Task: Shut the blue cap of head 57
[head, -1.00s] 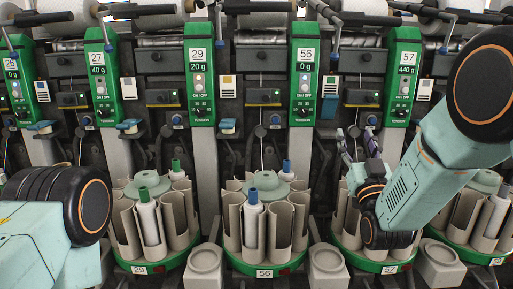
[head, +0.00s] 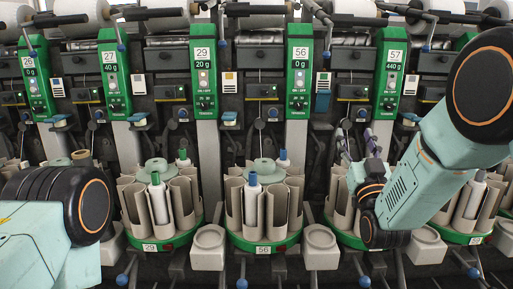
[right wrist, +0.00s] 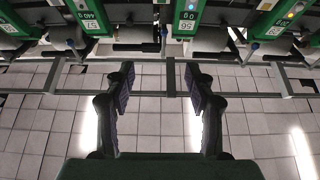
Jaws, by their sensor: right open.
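The green panel of head 57 (head: 391,78) stands right of centre in the head view. To its left, between panels 56 and 57, a blue cap (head: 322,101) stands upright, while the caps by other heads lie flatter. My right gripper (head: 358,147) is open and empty, fingers pointing up, below and right of that cap and apart from it. In the right wrist view, my open right gripper (right wrist: 160,88) has nothing between its fingers; the head 57 panel (right wrist: 88,18) shows upside down at the top. My left gripper is out of the head view; only its arm shows.
Round bobbin holders (head: 264,244) with tubes stand in a row below the panels. Beige pots (head: 320,247) sit between them. White yarn rolls run along the top. In the right wrist view, a metal rail (right wrist: 250,94) crosses above the tiled floor (right wrist: 255,130).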

